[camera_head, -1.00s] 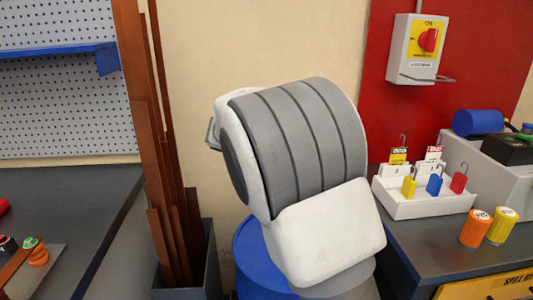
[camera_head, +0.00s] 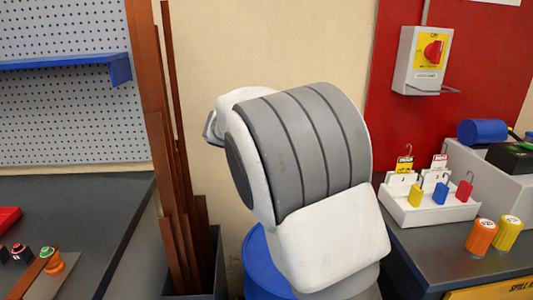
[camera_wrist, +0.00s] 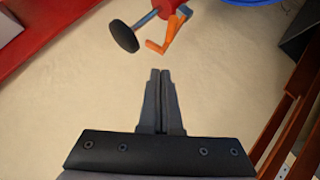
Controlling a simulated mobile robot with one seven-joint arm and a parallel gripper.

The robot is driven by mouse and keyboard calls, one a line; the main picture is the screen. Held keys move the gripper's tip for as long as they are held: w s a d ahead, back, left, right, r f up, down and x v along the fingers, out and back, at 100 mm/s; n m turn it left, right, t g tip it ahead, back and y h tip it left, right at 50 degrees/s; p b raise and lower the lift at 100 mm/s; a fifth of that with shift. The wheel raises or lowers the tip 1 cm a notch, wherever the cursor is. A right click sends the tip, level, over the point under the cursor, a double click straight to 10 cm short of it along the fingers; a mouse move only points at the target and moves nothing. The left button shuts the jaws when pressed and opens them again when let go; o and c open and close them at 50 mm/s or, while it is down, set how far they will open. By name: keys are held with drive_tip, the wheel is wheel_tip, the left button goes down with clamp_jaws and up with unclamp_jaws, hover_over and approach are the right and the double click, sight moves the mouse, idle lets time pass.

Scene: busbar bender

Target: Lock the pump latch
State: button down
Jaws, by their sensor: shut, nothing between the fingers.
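In the wrist view, part of a red pump body (camera_wrist: 168,6) shows at the top edge, with a blue rod (camera_wrist: 147,18) and a round black end pad (camera_wrist: 123,36). A bent orange lever (camera_wrist: 168,36), which looks like the pump latch, hangs beside it. My gripper (camera_wrist: 160,72) is shut and empty, pointing up the picture toward the orange lever, with a visible gap between them. The upper part of the pump is cut off by the picture edge. The head view shows my arm but neither the pump nor my fingers.
A white tray of padlocks and tags (camera_head: 425,214) stands on the right bench near orange and yellow canisters (camera_head: 481,237). A bin of brown bars (camera_head: 182,200) stands left of centre. In the wrist view, a red frame (camera_wrist: 62,28) is at left and brown bars (camera_wrist: 288,115) at right.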

drive_tip(key=v, duration=0.9)
drive_tip(key=shift+s+a+p, duration=0.3)
drive_tip(key=shift+a+p, duration=0.1)
drive_tip(key=shift+a, duration=0.05)
drive_tip(key=shift+f, duration=0.15)
